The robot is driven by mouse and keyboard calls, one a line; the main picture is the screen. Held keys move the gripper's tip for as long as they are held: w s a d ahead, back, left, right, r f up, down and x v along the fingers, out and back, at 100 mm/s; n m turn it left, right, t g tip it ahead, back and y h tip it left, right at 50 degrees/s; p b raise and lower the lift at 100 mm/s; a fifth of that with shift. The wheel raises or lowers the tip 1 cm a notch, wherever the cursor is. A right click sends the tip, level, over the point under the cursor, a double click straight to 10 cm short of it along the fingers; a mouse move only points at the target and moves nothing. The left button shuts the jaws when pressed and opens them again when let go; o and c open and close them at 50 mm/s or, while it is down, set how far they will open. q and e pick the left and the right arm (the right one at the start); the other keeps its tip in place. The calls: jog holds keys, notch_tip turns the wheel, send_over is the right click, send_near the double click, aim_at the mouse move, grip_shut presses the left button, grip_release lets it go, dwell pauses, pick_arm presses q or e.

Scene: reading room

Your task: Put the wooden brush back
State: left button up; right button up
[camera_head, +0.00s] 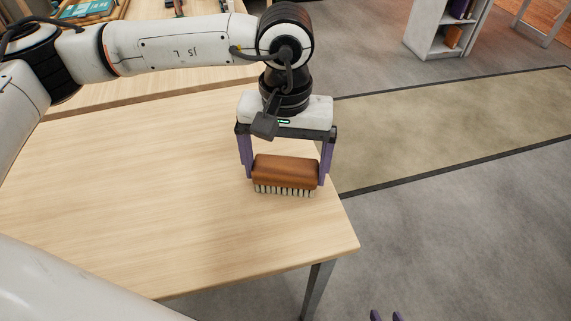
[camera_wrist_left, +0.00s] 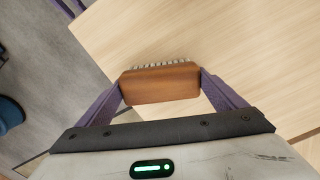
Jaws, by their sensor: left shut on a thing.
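The wooden brush (camera_head: 286,170) has a brown block and pale bristles that point down. My left gripper (camera_head: 285,172) is shut on the brush, with one purple finger at each end of the block. The brush is level, over the right part of the light wooden table (camera_head: 130,200). I cannot tell whether the bristles touch the tabletop. In the left wrist view the brush (camera_wrist_left: 160,84) sits between both fingertips. Of my right gripper (camera_head: 387,316), only purple fingertips show at the bottom edge of the head view, over the floor.
The table's right edge and front corner lie close to the brush. Bare wood is free to its left. At the back left stands a wooden tray or board (camera_head: 88,10) with a teal item. A white shelf (camera_head: 441,28) with books stands on the floor at the back right.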

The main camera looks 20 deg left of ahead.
aim_at(286, 165)
pick_arm(q)
jog(key=shift+f, duration=0.1)
jog(key=o, duration=0.9)
notch_tip(286, 165, up, 12)
jog(key=shift+r, duration=0.2)
